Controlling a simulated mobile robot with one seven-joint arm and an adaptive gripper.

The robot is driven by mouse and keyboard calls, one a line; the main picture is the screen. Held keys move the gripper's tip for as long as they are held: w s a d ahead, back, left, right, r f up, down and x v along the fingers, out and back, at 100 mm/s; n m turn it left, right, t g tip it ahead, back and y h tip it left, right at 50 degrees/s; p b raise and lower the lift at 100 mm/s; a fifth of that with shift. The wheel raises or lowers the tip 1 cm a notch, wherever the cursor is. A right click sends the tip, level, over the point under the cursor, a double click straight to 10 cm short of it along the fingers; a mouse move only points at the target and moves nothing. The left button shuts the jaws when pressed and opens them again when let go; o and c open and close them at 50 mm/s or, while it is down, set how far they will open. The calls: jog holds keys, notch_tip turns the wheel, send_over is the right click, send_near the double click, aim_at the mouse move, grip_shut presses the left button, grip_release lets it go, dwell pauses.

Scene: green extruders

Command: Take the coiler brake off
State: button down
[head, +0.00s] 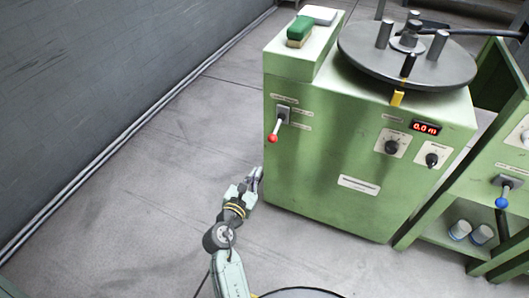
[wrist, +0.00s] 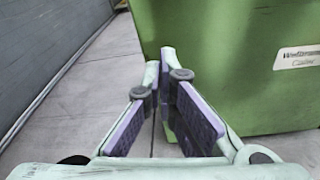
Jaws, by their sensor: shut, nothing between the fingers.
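The coiler is a green cabinet (head: 330,165) with a round grey turntable (head: 365,60) on top. On its front left is a lever with a red ball knob (head: 272,138), hanging down and slightly left from a grey plate; the labels around it are too small to read.
Two black knobs (head: 391,147) and a red display (head: 425,128) are on the cabinet front. A neighbouring green machine with a blue-knobbed lever (head: 502,202) stands right. A green-and-yellow block (head: 299,31) lies on top. The grey floor (head: 150,180) left is clear up to the wall.

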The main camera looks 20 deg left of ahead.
aim_at(276, 129)
jog(key=w+r+p, duration=0.2)
jog(key=w, duration=0.7)
jog(key=shift+d+r, duration=0.15)
jog(key=shift+r, duration=0.1)
jog(key=shift+w+r+p, duration=0.1)
jog(key=shift+r+p, duration=0.1)
jog(key=shift+p, duration=0.2)
